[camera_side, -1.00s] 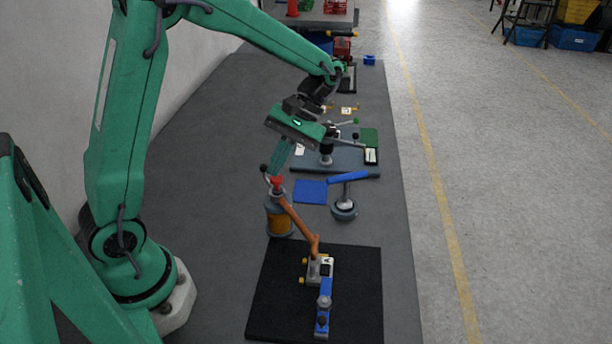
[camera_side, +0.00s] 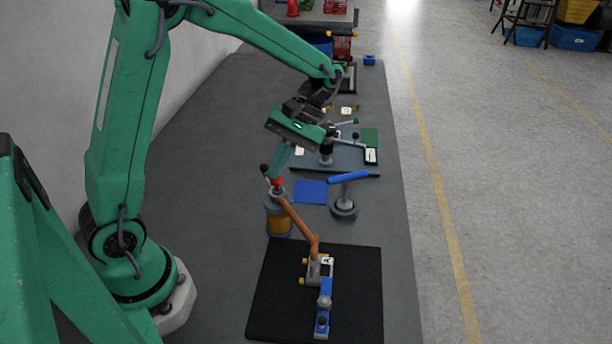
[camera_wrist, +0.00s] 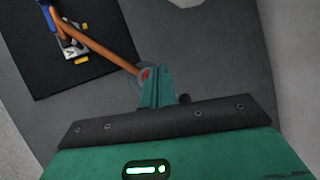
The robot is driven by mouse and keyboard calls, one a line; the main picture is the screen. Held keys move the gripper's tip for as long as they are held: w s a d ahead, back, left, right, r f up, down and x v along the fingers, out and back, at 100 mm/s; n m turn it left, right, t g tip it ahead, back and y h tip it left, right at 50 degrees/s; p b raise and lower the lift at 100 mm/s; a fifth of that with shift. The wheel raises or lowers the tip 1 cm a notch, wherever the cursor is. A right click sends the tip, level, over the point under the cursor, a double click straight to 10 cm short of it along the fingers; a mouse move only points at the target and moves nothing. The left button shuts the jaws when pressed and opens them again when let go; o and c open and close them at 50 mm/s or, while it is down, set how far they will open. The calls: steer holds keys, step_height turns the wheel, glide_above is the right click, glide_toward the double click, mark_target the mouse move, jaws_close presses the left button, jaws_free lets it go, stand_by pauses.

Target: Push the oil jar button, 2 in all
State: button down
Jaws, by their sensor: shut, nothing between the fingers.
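The oil jar (camera_side: 279,220) stands on the grey bench. It has an amber body, a grey top and a red button (camera_side: 277,183). My gripper (camera_side: 276,172) is shut and empty, pointing down, with its fingertips at the red button; they look to be touching it. In the wrist view my shut fingers (camera_wrist: 157,88) cover most of the jar, and only a bit of the red button (camera_wrist: 146,74) and the grey rim shows beside them. Whether the button is pressed down is hard to tell.
An orange-brown handle (camera_side: 300,222) slants from beside the jar to a fixture on a black mat (camera_side: 365,290). A blue-handled tool (camera_side: 344,207) and a blue pad (camera_side: 310,192) lie to the right. Bare bench lies left of the jar.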

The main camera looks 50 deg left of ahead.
mark_target(279, 177)
steer(key=shift+f, duration=0.5)
stand_by(0.6)
steer(key=shift+r, duration=1.25)
steer(key=shift+r, duration=2.5)
steer(key=shift+r, duration=0.1)
stand_by(1.0)
step_height(279, 177, up, 4)
steer(key=shift+d+f, duration=0.1)
steer(key=shift+f, duration=0.1)
steer(key=shift+f, duration=0.2)
